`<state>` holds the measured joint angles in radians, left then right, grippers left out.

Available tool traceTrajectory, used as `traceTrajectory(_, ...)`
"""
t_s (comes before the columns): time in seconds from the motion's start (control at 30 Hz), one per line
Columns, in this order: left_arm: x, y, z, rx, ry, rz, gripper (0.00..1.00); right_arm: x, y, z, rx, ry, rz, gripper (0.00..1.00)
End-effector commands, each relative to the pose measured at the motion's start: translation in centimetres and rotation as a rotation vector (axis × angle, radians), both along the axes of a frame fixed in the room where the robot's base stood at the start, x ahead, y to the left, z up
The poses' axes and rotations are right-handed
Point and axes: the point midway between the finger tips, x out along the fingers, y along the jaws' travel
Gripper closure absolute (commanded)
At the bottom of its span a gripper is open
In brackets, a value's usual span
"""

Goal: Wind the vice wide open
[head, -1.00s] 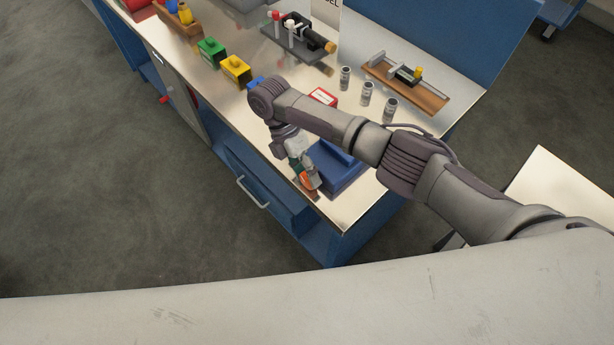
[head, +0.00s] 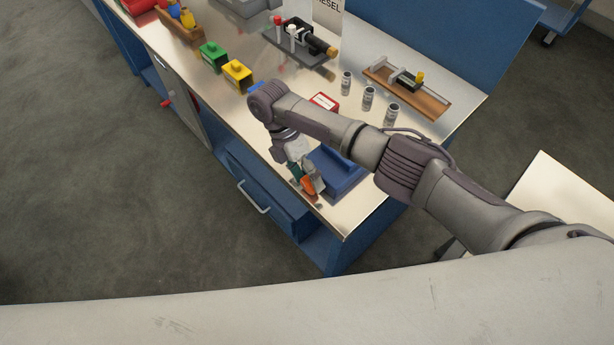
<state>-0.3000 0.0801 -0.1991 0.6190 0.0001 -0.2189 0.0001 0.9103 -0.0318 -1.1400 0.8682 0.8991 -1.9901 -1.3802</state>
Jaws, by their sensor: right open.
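The blue vice (head: 342,172) sits on the near right corner of the workbench. My right gripper (head: 308,188) points down at the vice's left end, close to the bench's front edge. It is open, with small orange and teal parts showing around its fingers. Whether it touches the vice or its handle is too small to tell. The vice's handle and jaw gap are not clear; my right arm passes over the bench beside them. My left gripper is not in view.
Several grey cans (head: 368,97) and a red box (head: 324,102) stand behind my arm. Yellow (head: 237,73) and green (head: 212,56) boxes stand along the front edge. A wooden-based fixture (head: 425,99) lies at the back right. A drawer handle (head: 253,199) sticks out below.

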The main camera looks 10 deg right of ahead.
Motion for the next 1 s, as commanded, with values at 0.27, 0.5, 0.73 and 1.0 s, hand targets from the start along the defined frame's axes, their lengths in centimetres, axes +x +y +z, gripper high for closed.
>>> traceTrajectory(0.27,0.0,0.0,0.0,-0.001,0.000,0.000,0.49,1.8,1.2,3.3,-0.002,-0.006,0.002,0.26)
traceTrajectory(0.5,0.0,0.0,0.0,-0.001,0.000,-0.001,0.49,3.9,2.8,7.6,-0.001,-0.005,0.001,0.26)
traceTrajectory(0.73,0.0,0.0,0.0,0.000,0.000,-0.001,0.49,5.0,3.7,9.8,-0.001,-0.002,0.001,0.26)
traceTrajectory(1.0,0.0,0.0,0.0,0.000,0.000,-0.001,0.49,5.2,3.8,10.2,0.000,0.000,0.001,0.26)
